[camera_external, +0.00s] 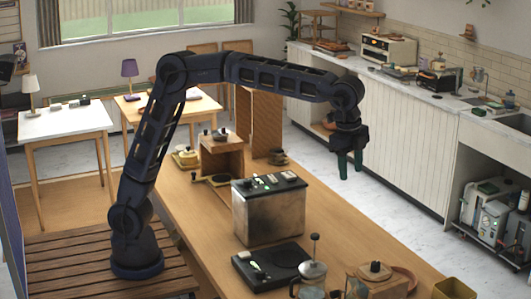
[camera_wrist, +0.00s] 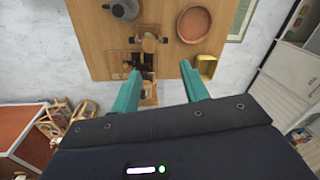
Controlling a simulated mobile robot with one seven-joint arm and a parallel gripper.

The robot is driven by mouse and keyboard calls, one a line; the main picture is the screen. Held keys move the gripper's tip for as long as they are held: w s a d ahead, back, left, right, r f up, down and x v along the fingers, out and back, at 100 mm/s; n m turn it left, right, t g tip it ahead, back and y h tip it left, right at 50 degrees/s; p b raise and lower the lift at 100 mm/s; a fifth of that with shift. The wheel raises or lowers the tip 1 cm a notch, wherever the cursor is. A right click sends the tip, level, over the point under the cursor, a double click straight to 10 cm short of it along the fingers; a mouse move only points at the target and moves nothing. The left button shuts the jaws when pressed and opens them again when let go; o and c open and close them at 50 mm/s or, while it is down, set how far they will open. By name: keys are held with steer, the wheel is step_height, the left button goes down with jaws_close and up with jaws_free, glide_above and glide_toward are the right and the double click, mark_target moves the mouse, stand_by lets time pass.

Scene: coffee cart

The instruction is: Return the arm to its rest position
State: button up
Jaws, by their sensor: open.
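My gripper (camera_external: 350,165) hangs from the end of my raised, outstretched arm, with its teal fingers pointing down. In the external view it appears above and beyond the wooden counter, with the aisle floor behind it. It also shows in the wrist view (camera_wrist: 160,68), where the two fingers are spread apart with nothing held between them. My arm rises from its base on the slatted platform (camera_external: 70,262) at the left and bends over to the right.
The wooden counter (camera_external: 350,225) bears a boxy machine (camera_external: 268,215), a black flat device (camera_external: 272,266), a glass press pot (camera_external: 312,272) and a yellow bin (camera_external: 455,288). The wrist view shows a terracotta dish (camera_wrist: 194,24) on it. White cabinets (camera_external: 400,130) line the right wall.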

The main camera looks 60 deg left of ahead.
steer(key=s+a+n+t, duration=0.1)
steer(key=s+a+n, duration=0.2)
steer(key=a, duration=0.8)
steer(key=s+a+r+n, duration=0.1)
steer(key=s+a+n, duration=0.15)
steer(key=a, duration=0.85)
steer(key=s+a+n+t, duration=0.1)
steer(key=s+a+n, duration=0.15)
steer(key=a, duration=0.85)
steer(key=s+a+f+n, duration=0.3)
steer(key=s+a+f, duration=0.3)
steer(key=s+a, duration=0.3)
steer(key=s+a+f+n+t, duration=0.1)
steer(key=s+a+f+n, duration=0.3)
steer(key=s+a, duration=0.5)
step_height(320, 180, down, 2)
steer(key=shift+s+a+f, duration=0.15)
steer(key=shift+s+f, duration=0.05)
steer(key=shift+s, duration=0.75)
